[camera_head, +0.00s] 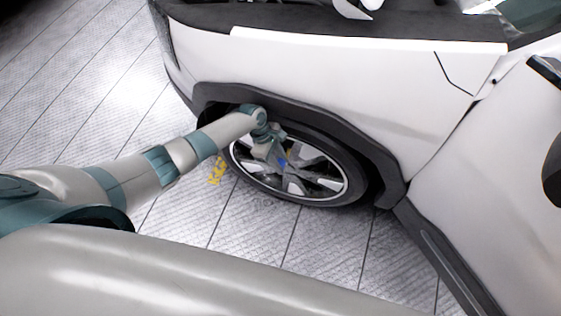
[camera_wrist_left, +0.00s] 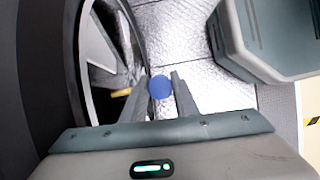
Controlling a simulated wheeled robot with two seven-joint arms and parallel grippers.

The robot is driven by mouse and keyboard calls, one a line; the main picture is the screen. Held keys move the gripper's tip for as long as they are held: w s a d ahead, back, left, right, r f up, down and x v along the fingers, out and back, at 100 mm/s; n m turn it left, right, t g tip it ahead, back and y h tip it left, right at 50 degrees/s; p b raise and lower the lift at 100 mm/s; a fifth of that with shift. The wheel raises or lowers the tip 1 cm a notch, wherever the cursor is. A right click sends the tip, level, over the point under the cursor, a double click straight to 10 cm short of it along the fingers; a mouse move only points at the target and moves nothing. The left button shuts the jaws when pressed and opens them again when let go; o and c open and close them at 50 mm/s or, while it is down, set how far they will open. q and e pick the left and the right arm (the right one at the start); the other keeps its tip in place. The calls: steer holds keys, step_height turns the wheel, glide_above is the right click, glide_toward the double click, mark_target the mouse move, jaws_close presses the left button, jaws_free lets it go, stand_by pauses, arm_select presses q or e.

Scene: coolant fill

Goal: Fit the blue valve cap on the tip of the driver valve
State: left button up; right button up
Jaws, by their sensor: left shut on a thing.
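The blue valve cap (camera_wrist_left: 160,87) is between the two fingertips of my left gripper (camera_wrist_left: 161,90) in the left wrist view. My left gripper is shut on it. In the head view my left gripper (camera_head: 277,156) is in front of the front wheel (camera_head: 325,187), and the cap (camera_head: 282,162) shows as a small blue spot against the spokes. A small yellowish piece (camera_wrist_left: 121,93) shows by the wheel, left of the cap in the wrist view. I cannot tell whether it is the valve tip. The driver valve is not clearly visible. My right gripper is not in view.
The white car body (camera_head: 330,80) and dark wheel arch (camera_head: 370,150) stand close above and around the wheel. Yellow floor marking (camera_head: 217,170) lies left of the wheel. The tiled floor (camera_head: 115,75) on the left is clear.

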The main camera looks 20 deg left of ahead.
arm_select(q)
steer(key=shift+f+b, duration=0.45)
steer(key=shift+f, duration=0.45)
steer(key=o, duration=1)
steer(key=shift+c, duration=0.2)
